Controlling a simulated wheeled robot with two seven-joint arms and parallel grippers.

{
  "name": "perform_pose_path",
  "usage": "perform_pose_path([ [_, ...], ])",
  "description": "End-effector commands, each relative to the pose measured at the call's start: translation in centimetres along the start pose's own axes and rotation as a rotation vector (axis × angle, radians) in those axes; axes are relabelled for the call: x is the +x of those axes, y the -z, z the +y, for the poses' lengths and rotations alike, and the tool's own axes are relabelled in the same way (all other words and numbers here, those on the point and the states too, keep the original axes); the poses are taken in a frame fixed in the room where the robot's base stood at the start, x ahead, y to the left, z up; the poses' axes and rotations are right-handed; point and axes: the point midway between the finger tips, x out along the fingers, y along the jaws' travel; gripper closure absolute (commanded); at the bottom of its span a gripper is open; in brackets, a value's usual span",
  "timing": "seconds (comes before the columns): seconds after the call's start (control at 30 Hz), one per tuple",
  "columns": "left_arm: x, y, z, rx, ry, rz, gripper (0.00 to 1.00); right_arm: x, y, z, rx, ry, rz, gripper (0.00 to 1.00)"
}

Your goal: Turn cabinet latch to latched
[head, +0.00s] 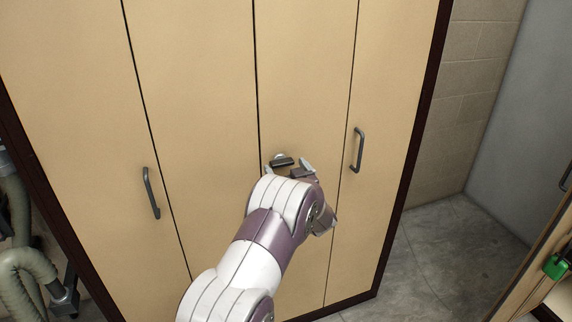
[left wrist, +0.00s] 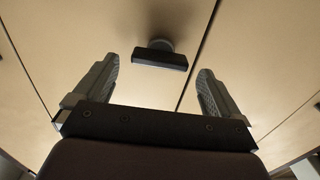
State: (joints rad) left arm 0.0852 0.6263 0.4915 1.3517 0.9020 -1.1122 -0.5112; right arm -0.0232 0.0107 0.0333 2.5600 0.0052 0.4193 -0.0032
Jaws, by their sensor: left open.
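The cabinet latch is a dark bar on a round grey base (head: 281,160), fixed to a tan door near the gap between the two middle panels. In the left wrist view the latch (left wrist: 160,54) shows as a dark, nearly level bar ahead of the fingers. My left gripper (head: 288,167) is at the latch in the head view, its wrist hiding part of the fingers. In the left wrist view its two fingers (left wrist: 160,82) are spread wide, with nothing between them, and the latch appears beyond them. My right gripper is not in view.
The tall tan cabinet (head: 200,80) has dark edges and two bar handles, one left (head: 151,193) and one right (head: 357,150) of the latch. A grey hose (head: 22,265) is at lower left. Grey floor (head: 445,255) is clear at right, before an open cabinet with a green item (head: 556,266).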

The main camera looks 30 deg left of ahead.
Motion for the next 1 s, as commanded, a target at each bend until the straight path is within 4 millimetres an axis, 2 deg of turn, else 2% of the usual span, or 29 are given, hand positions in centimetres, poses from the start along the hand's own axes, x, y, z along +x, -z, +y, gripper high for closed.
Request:
perform_pose_path([
  [0.13,1.4,0.0,0.0,0.0,-0.001,0.0,0.02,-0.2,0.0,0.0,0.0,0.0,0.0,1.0],
  [0.4,1.7,0.0,0.1,-0.001,-0.002,0.0,0.02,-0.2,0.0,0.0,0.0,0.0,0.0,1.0],
  [0.43,1.7,0.0,0.0,-0.001,-0.002,0.0,0.09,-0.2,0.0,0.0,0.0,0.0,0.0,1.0],
  [0.5,1.7,0.0,0.0,-0.001,-0.002,0.0,0.31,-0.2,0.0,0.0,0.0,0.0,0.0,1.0],
  [0.6,1.7,0.0,0.0,-0.001,-0.002,0.0,0.58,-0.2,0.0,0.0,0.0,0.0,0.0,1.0],
  [0.83,1.6,-0.1,0.0,-0.013,-0.001,0.0,0.58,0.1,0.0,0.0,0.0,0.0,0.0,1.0],
  [1.0,1.6,-0.3,0.0,-0.07,-0.001,0.001,0.58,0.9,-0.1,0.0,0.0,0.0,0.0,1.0],
])
